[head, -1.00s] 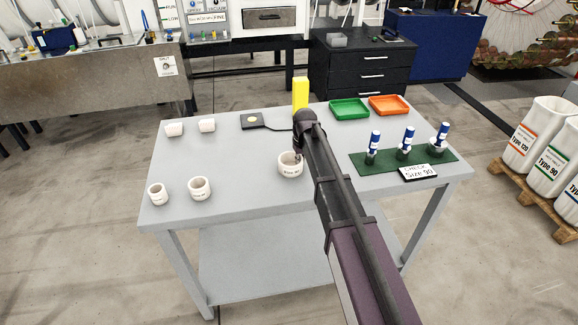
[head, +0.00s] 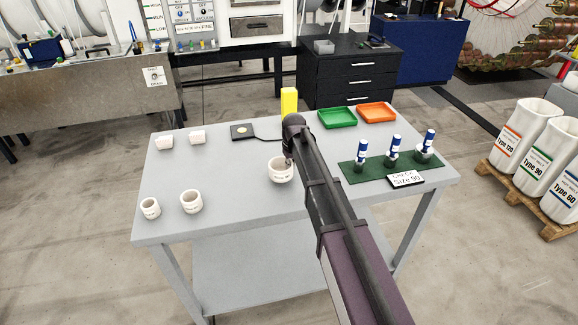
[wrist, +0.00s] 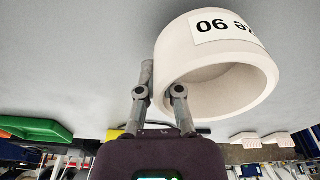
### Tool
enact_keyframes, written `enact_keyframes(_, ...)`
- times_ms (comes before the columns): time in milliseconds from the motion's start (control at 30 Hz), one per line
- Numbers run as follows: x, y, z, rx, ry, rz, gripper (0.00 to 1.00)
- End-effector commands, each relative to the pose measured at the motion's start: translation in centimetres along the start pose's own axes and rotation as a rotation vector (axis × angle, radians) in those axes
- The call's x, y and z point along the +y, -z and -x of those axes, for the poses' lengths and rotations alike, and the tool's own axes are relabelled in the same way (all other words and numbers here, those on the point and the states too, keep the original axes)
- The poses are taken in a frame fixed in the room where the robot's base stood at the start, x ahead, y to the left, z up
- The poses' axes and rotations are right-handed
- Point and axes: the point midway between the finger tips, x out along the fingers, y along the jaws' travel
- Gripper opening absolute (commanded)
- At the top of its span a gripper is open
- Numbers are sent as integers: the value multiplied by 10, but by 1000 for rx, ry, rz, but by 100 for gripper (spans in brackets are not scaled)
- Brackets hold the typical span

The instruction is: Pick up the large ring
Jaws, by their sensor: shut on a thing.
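The large ring (head: 281,172) is a white, thick-walled ring at the middle of the grey table. In the wrist view the ring (wrist: 190,65) appears large, with an upside-down label partly reading "Size 90". My gripper (head: 289,157) is at its far rim in the head view. In the wrist view the fingers (wrist: 162,90) are shut on the ring's wall, one outside and one inside the opening. The ring seems to be slightly above the tabletop, though the gap is hard to see.
Two smaller white rings (head: 190,203) stand front left and two white pieces (head: 196,137) back left. A yellow block (head: 289,102), green tray (head: 337,117) and orange tray (head: 377,112) are at the back. A green mat (head: 376,174) with several blue-topped tools lies right.

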Motion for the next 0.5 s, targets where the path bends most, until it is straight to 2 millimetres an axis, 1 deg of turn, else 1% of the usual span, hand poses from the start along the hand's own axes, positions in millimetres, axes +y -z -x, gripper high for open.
enact_keyframes(33,0,1,10,0,0,0,0)
enact_keyframes(67,0,2,13,0,0,0,0)
enact_keyframes(200,-1,-33,16,0,0,-1,0)
enact_keyframes(500,2,-100,31,0,0,-1,0)
